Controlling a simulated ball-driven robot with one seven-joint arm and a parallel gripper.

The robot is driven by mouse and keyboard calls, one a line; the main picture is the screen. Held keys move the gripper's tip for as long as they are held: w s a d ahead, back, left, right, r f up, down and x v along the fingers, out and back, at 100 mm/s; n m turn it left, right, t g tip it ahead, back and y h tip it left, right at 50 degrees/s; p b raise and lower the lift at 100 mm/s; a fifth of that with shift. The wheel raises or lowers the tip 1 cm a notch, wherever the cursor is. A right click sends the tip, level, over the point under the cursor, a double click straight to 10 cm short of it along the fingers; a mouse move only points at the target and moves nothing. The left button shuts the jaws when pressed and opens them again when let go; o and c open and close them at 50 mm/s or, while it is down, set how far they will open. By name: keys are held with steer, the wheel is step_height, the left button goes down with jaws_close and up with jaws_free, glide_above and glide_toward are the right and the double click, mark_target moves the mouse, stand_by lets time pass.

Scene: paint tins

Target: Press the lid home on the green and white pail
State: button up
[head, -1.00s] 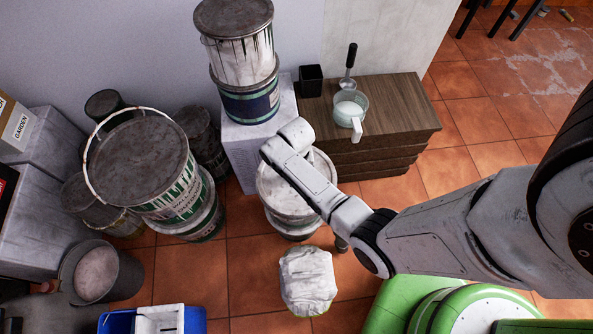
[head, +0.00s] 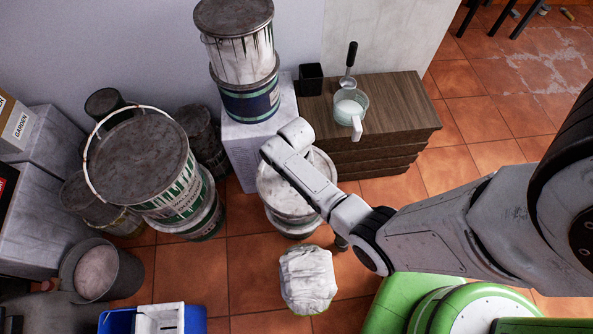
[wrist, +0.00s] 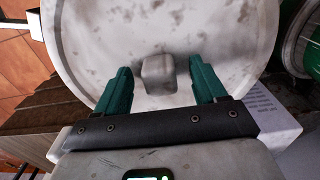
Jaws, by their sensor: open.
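A green and white pail (head: 178,200) with a dark grey lid (head: 140,155) and a raised wire handle stands at the left in the head view, on top of another pail. A separate pail with a pale, stained lid (head: 325,170) stands under my arm. In the wrist view a pale, scuffed lid (wrist: 215,30) fills most of the picture, with a small grey block (wrist: 153,75) on it. My gripper (wrist: 160,66) is open, its teal fingers either side of the block. My arm hides the gripper in the head view. Fingertip contact cannot be told.
Two stacked tins (head: 240,60) stand on a white block behind my arm. A wooden cabinet (head: 410,105) holds a measuring jug (head: 350,108), a ladle and a black cup. A cloth-covered object (head: 308,280), a grey bucket (head: 127,270) and a blue crate (head: 193,320) stand in front.

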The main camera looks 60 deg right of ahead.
steer(key=shift+r, duration=0.1)
step_height(320, 180, up, 11)
steer(key=p, duration=0.2)
steer(key=shift+f+p, duration=0.2)
steer(key=shift+p, duration=0.1)
stand_by(0.4)
steer(key=s+a+r+n+t+p, duration=0.1)
steer(key=s+a+r+n+p, duration=0.1)
steer(key=s+a+r+n, duration=0.8)
steer(key=s+a+r, duration=0.1)
steer(key=s+r, duration=0.2)
steer(key=shift+s+a+p, duration=0.2)
steer(key=shift+s+p, duration=0.15)
steer(key=shift+s, duration=0.05)
